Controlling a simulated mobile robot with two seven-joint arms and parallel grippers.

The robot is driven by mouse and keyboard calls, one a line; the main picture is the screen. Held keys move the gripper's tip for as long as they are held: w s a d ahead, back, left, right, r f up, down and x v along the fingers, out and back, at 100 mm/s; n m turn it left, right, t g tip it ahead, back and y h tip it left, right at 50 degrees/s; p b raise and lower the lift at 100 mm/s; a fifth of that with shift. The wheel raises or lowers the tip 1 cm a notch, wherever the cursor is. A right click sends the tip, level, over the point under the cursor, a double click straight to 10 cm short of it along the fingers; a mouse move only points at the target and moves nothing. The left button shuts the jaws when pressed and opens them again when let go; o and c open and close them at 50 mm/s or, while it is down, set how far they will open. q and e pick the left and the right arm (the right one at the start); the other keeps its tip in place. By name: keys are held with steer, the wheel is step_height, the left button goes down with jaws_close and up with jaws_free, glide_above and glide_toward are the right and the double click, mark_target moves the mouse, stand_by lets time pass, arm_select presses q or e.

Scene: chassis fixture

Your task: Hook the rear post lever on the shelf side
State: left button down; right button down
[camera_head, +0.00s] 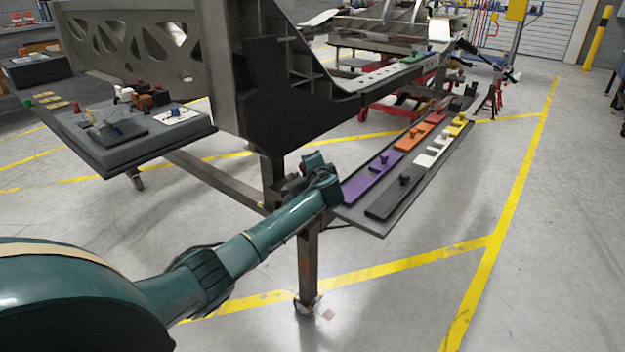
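My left arm comes in from the lower left, and its wrist end, where the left gripper (318,172) is, stands at the upper part of a dark metal post (308,262). The fingers are too small and hidden to show whether they are open or shut. A dark part (288,190) sits at the post just left of my wrist. I cannot tell whether it is the lever or whether my gripper touches it. The grey shelf (423,191) runs to the right and away from the post. My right gripper is not in view.
The shelf carries purple (368,178), orange (414,138), white (437,150) and black (394,199) plates with knobs. A large chassis frame (262,80) stands above and behind the post. A grey table (150,148) with small parts is at left. The floor at right is clear.

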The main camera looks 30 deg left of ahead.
arm_select(q)
steer(key=shift+w+a, duration=0.15)
steer(key=shift+w, duration=0.05)
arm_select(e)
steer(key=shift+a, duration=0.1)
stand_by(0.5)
